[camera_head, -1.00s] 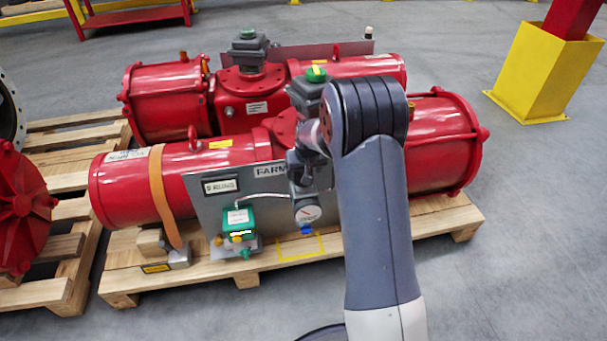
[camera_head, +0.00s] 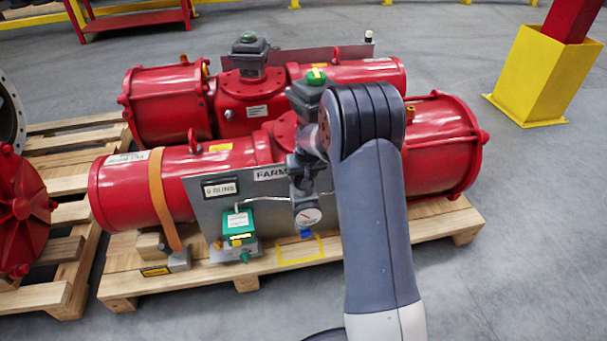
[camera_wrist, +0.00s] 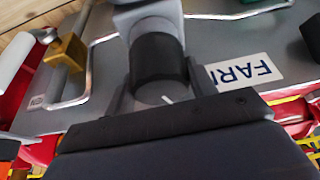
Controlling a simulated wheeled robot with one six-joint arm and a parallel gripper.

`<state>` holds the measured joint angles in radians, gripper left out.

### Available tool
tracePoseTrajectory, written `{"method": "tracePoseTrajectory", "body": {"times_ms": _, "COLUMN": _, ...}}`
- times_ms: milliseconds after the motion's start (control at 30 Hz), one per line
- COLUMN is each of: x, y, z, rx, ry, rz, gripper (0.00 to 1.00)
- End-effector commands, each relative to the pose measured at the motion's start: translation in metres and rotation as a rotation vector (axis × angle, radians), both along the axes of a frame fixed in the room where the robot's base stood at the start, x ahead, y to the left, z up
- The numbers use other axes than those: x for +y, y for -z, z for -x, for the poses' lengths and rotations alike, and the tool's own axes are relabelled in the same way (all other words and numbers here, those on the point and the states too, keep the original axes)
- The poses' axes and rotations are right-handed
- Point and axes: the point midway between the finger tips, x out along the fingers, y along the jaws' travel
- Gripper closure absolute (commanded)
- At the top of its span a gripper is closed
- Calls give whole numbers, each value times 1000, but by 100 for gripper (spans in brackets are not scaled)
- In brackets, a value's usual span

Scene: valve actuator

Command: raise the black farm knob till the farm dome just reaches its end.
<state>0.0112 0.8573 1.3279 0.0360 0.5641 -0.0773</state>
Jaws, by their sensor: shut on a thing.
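The black farm knob (camera_wrist: 158,57) shows in the wrist view as a dark cylinder with a pale end bearing a white line. My gripper (camera_wrist: 160,88) is shut on it, with one finger on each side. The FARM label (camera_wrist: 245,75) is on the grey panel beside it. In the head view my arm hides the knob and the gripper. The farm dome (camera_head: 317,76), green with a yellow mark, sits on a grey box atop the near red actuator, just left of my arm. The FARM label also shows in the head view (camera_head: 270,174).
A second red actuator (camera_head: 168,100) lies behind. The wooden pallet (camera_head: 190,283) is underneath.

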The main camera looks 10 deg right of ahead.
Motion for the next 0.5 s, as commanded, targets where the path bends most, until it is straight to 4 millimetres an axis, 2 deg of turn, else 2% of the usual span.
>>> {"method": "tracePoseTrajectory", "body": {"times_ms": 500, "x": 0, "y": 0, "z": 1, "rx": 2, "ry": 139, "rz": 0, "gripper": 70}}
